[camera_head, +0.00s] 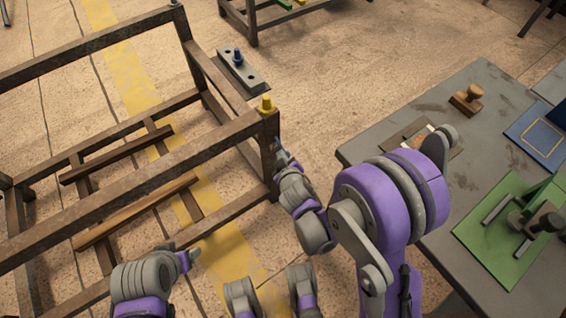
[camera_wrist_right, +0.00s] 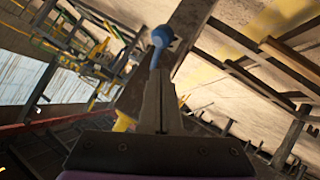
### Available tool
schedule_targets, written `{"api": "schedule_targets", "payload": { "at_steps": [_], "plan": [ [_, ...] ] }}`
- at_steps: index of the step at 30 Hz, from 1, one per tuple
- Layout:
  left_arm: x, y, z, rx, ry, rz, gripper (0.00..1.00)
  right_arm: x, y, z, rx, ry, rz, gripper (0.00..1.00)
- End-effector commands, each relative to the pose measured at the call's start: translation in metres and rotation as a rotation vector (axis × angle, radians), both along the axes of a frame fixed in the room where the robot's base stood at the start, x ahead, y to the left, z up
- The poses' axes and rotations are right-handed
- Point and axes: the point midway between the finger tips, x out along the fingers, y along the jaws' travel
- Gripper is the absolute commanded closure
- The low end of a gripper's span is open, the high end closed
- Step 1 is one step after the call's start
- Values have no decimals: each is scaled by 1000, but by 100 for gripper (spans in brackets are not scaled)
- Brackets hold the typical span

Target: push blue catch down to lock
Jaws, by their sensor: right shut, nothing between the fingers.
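A blue catch with a round knob (camera_wrist_right: 162,36) shows in the right wrist view, just beyond my right fingertips (camera_wrist_right: 157,72), against a dark metal bar. The fingers are shut with nothing between them. Whether they touch the knob I cannot tell. In the head view my right gripper (camera_head: 281,155) is beside the rack's near corner post (camera_head: 268,150), its tips partly hidden. A blue peg (camera_head: 238,56) stands upright on a grey plate behind the rack; I cannot tell if it is the same blue piece. My left gripper (camera_head: 188,259) is low in front of the rack, its fingers unclear.
The rack's long bars (camera_head: 130,185) fill the left side. A grey table (camera_head: 470,130) at the right holds a wooden stamp (camera_head: 467,98) and a green board (camera_head: 490,250).

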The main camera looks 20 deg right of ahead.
Motion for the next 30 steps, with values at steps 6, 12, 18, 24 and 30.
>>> {"api": "schedule_targets", "payload": {
  "at_steps": [6, 12, 18, 24, 30],
  "plan": [
    [2, 0, -13, 0, 4, 0, 34, 7, -10, -24, 0, -1, -1, 100],
    [2, 0, -14, 0, 4, 0, 34, 8, -12, -26, 1, 0, -1, 100],
    [2, 0, -14, 0, 4, 0, 34, 7, -12, -26, 1, 0, -1, 100],
    [3, 0, -28, 0, 8, 0, 34, 9, -11, -39, 1, 1, -1, 100],
    [5, 0, -39, 0, 11, 0, 34, 11, -11, -48, 0, 1, 0, 100]
  ]
}}
